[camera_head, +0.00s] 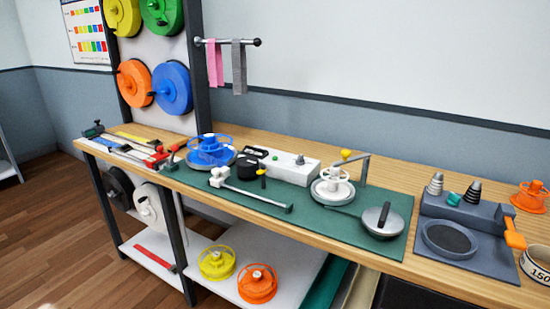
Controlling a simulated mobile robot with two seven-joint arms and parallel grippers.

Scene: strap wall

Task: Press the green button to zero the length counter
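A white box (292,168) stands at the back of the green mat on the workbench. A small green button (275,158) shows on its left part, near a dark panel (256,152) that may be the counter's display. Any digits are too small to read. A grey knob (300,160) sits on the box's right part. A round black device (249,168) stands just in front of the box's left end.
A blue reel (210,150) stands left of the box, a white reel (332,188) with a yellow-knobbed crank to its right. A grey fixture (463,216) is farther right. Mat (235,202) is partly bare in front.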

